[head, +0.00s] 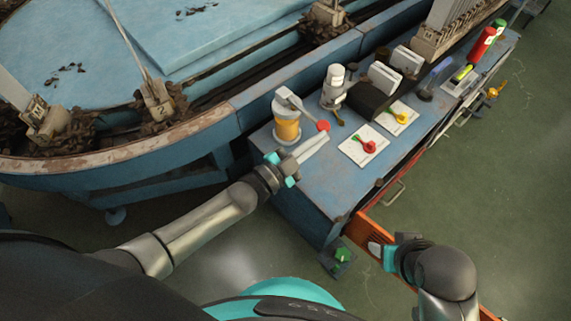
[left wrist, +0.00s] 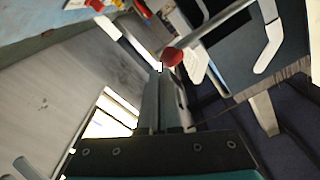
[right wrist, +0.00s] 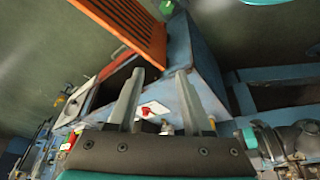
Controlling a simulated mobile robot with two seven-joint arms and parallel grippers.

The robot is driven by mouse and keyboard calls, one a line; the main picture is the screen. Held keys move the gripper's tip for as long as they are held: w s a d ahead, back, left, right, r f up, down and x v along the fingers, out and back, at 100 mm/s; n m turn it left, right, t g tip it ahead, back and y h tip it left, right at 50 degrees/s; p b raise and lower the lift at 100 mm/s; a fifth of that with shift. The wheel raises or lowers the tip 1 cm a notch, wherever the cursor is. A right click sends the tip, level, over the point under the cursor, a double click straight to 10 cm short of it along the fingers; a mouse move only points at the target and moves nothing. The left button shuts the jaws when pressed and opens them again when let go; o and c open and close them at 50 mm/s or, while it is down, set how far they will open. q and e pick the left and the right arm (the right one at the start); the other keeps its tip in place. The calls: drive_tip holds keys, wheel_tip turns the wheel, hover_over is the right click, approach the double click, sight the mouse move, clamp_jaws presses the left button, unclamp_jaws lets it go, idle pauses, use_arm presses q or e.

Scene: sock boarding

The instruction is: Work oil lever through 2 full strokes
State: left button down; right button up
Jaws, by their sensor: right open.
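The oil pump has an amber reservoir (head: 287,128) with a grey lever arm (head: 290,97) on top, ending in a red knob (head: 323,126). It stands at the near left corner of the blue bench. My left gripper (head: 324,138) is just below the knob in the head view, its fingers close together. In the left wrist view, the red knob (left wrist: 172,56) shows just beyond the fingertips (left wrist: 163,75); I cannot tell whether they touch. My right gripper (head: 374,247) is low at the bench's front, with its fingers apart and empty in the right wrist view (right wrist: 157,78).
The blue bench (head: 330,165) also carries a white-capped bottle (head: 335,77), cards with a red piece (head: 369,147) and a yellow piece (head: 402,118). An open orange drawer (head: 366,232) lies beside my right gripper. A large blue machine (head: 180,155) borders the left.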

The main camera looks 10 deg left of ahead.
use_arm(q)
drive_tip(key=p+v, duration=0.3)
drive_tip(key=v, duration=0.7)
drive_tip(key=shift+s+r, duration=0.25)
drive_tip(key=shift+r, duration=0.15)
use_arm(e)
wheel_tip(320, 180, down, 8)
drive_tip(key=s+g, duration=0.1)
drive_tip(key=s, duration=0.1)
drive_tip(key=shift+d+r, duration=0.2)
drive_tip(key=shift+r, duration=0.05)
use_arm(q)
drive_tip(key=shift+d, duration=0.15)
